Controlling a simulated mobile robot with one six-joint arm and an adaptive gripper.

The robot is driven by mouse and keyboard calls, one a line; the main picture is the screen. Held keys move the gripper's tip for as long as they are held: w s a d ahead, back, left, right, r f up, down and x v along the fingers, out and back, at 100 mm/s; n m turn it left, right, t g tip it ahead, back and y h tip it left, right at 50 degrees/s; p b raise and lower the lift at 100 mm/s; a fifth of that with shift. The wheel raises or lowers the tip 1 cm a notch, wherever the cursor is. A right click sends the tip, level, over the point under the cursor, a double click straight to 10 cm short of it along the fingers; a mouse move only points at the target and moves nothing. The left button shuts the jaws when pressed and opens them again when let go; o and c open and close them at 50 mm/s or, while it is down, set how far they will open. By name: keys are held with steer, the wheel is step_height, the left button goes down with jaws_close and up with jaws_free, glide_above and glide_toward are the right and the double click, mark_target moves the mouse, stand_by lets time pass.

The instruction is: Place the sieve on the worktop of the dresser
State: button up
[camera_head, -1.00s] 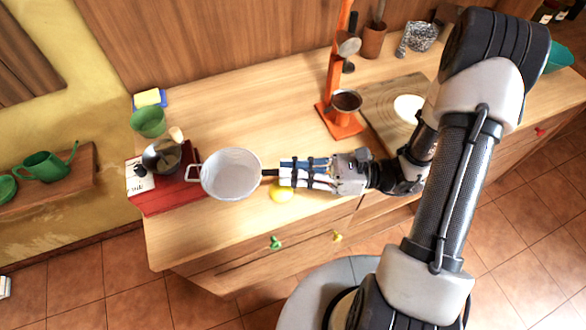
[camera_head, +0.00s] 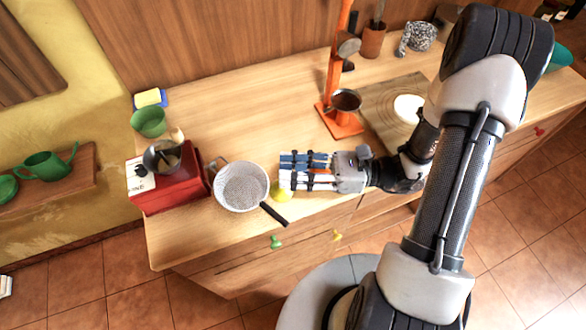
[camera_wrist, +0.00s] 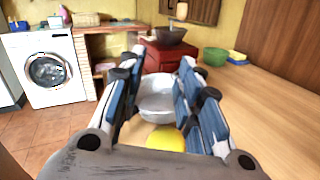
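The sieve (camera_head: 240,187) is a white perforated bowl with a black handle and a small loop on its rim. In the head view it is at the worktop (camera_head: 215,110) of the dresser, by the front edge, with its handle pointing to the lower right. I cannot tell whether it rests fully flat. My gripper (camera_head: 283,173) is just right of the bowl, empty, and the handle lies outside its fingers. In the wrist view my gripper (camera_wrist: 160,64) has its fingers apart, with the sieve (camera_wrist: 157,98) showing beyond and between them.
A red appliance (camera_head: 178,188) with a dark bowl stands left of the sieve. A yellow lemon (camera_head: 281,192) lies between sieve and gripper. A green bowl (camera_head: 148,121), an orange press (camera_head: 339,115) and a cutting board (camera_head: 385,100) stand farther back. The middle of the worktop is clear.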

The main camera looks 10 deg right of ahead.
steer(key=s+d+p, duration=0.2)
steer(key=d, duration=1)
steer(key=s+a+r+n+t+h, duration=0.1)
steer(key=s+r+n+h, duration=0.3)
steer(key=r+n+h, duration=0.4)
steer(key=s+a+r+n+t+h, duration=0.1)
steer(key=s+a+r+n+h, duration=0.1)
steer(key=s+r+n+h, duration=0.3)
steer(key=shift+s+a+r+n+h, duration=0.15)
steer(key=shift+a+r+n+h, duration=0.15)
steer(key=shift+r+n+h, duration=3.1)
step_height(320, 180, down, 3)
steer(key=shift+r+n+y, duration=0.1)
steer(key=shift+n+y, duration=0.7)
steer(key=shift+n, duration=0.3)
